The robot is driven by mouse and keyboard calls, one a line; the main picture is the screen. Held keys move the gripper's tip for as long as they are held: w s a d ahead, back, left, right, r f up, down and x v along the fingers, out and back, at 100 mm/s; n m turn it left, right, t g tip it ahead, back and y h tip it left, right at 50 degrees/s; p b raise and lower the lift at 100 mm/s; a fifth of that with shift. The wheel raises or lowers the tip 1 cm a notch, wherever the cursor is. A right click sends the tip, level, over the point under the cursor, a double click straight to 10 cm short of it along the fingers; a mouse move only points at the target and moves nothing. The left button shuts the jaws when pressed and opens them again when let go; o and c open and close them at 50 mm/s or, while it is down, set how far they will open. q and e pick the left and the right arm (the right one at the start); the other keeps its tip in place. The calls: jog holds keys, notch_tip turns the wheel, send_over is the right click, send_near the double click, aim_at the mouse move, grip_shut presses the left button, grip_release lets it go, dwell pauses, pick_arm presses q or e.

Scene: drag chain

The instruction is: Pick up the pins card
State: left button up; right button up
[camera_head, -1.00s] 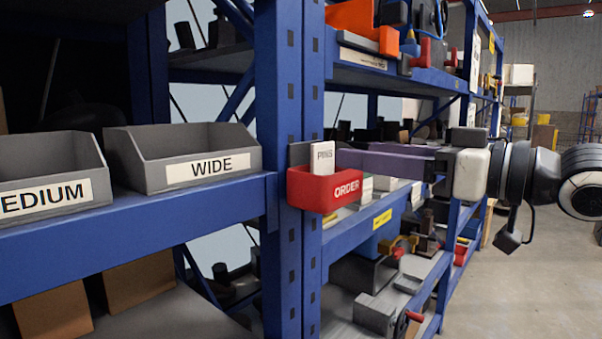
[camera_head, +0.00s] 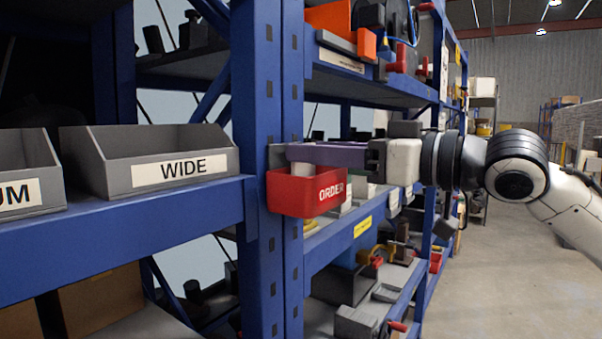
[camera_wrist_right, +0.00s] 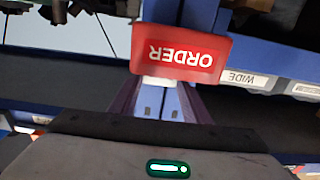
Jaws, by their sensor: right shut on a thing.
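The red order box (camera_head: 306,191), labelled ORDER, is fixed to the blue shelf post. My right gripper (camera_head: 294,154) reaches in from the right, its purple fingers level with the top of the box. It is shut on the white pins card (camera_head: 301,155), whose printed face is mostly hidden by the fingers. In the right wrist view, a pale edge of the card (camera_wrist_right: 160,82) shows between the fingers, beside the upside-down order box (camera_wrist_right: 180,52). A grey card (camera_head: 276,155) stands at the back left of the box. My left gripper is not in view.
Grey bins stand on the left shelf, one labelled WIDE (camera_head: 150,160). The blue post (camera_head: 255,110) stands close left of the box. Shelves with parts (camera_head: 350,290) lie behind and below my right arm. The floor (camera_head: 520,270) at right is clear.

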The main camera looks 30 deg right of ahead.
jog(key=c, duration=0.3)
